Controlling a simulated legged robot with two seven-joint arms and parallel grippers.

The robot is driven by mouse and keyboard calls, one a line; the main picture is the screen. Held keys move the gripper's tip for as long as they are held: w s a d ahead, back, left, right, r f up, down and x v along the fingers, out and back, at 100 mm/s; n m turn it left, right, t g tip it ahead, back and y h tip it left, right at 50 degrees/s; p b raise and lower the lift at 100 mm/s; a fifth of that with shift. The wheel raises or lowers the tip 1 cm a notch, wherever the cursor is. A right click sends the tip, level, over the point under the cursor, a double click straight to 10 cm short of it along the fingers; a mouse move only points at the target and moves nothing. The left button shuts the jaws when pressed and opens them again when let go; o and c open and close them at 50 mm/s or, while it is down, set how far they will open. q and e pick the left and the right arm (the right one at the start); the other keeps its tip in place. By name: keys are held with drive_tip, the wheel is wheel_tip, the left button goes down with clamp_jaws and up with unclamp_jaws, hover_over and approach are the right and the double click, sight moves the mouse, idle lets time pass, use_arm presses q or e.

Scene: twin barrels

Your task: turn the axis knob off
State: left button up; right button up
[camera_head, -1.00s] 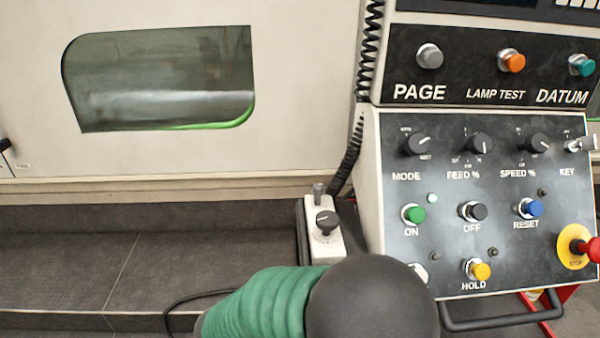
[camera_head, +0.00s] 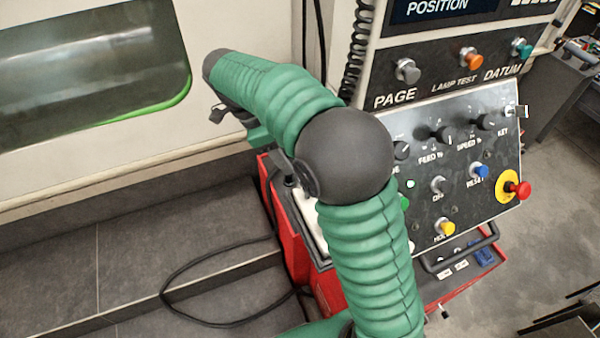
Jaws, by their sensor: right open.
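My right arm crosses the middle of the head view, its dark round elbow in front of the panel. The axis knob, a black knob on the white box's face, is covered by my arm. I cannot tell if the gripper touches it. My left gripper is out of view.
The machine's control panel (camera_head: 455,185) with knobs and buttons stands close right of my arm. A red emergency stop (camera_head: 519,189) juts from it. A red stand (camera_head: 289,235) is under the white box. A black cable (camera_head: 172,283) loops left. The machine window (camera_head: 85,65) is upper left.

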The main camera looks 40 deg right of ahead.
drive_tip(key=s+d+f+p, duration=0.1)
drive_tip(key=f, duration=0.1)
drive_tip(key=s+d+f+p, duration=0.1)
drive_tip(key=s+f, duration=0.1)
drive_tip(key=s+d+f+p, duration=0.1)
drive_tip(key=f, duration=0.1)
drive_tip(key=shift+s+f, duration=0.25)
drive_tip(key=shift+f, duration=0.05)
drive_tip(key=f, duration=0.2)
drive_tip(key=w+d+f, duration=0.1)
drive_tip(key=shift+w+p, duration=0.1)
drive_tip(key=shift+p, duration=0.25)
drive_tip(key=shift+w+f, duration=0.15)
drive_tip(key=shift+w, duration=0.05)
drive_tip(key=shift+s+a, duration=0.15)
drive_tip(key=shift+a, duration=0.05)
drive_tip(key=shift+c, duration=0.7)
drive_tip(key=shift+s+a+r, duration=0.1)
drive_tip(key=shift+s+r, duration=0.2)
drive_tip(key=shift+s, duration=0.1)
drive_tip(key=c, duration=0.5)
drive_tip(key=shift+c, duration=1)
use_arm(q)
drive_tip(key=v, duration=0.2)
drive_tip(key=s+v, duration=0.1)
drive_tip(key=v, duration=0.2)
use_arm(e)
drive_tip(key=shift+w, duration=0.1)
clamp_jaws()
